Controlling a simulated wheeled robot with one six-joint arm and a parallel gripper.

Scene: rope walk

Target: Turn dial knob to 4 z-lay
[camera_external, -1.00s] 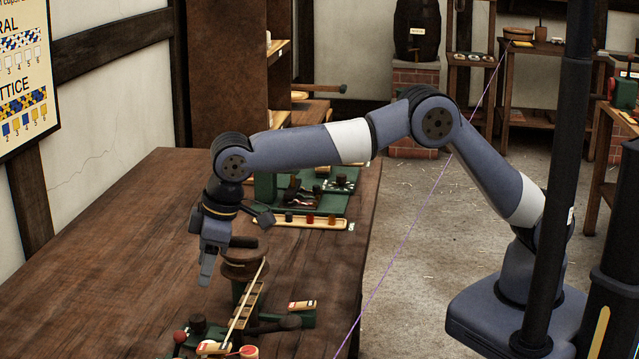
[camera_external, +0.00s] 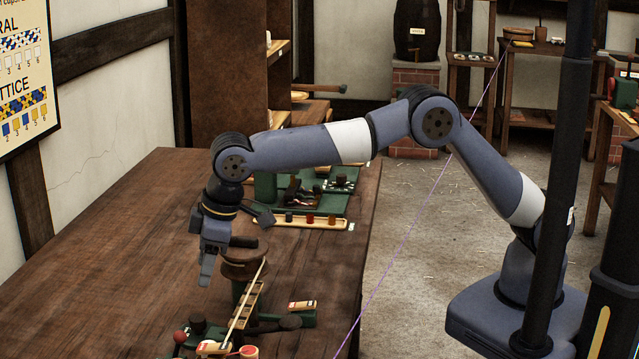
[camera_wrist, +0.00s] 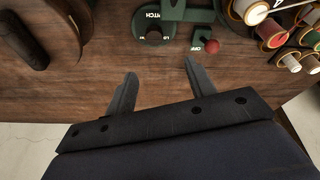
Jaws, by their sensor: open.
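A round dark dial knob (camera_wrist: 153,33) on a green base shows at the top of the wrist view, beside lettering that reads in part "PITCH" and "LO". No "4 z-lay" mark is legible, and its setting cannot be read. My gripper (camera_wrist: 160,72) is open and empty, its two fingers apart over bare wood with the knob beyond the fingertips. In the external view my gripper (camera_external: 205,280) points down above the table, apart from the bench fittings. A small dark knob (camera_external: 197,325) near the front there may be the same dial.
A red ball-ended lever (camera_wrist: 212,46) marked "OFF" stands right of the knob. Several thread spools (camera_wrist: 272,35) crowd the upper right of the wrist view. A dark brown object (camera_wrist: 38,30) is at upper left. The left part of the wooden table (camera_external: 110,260) is clear.

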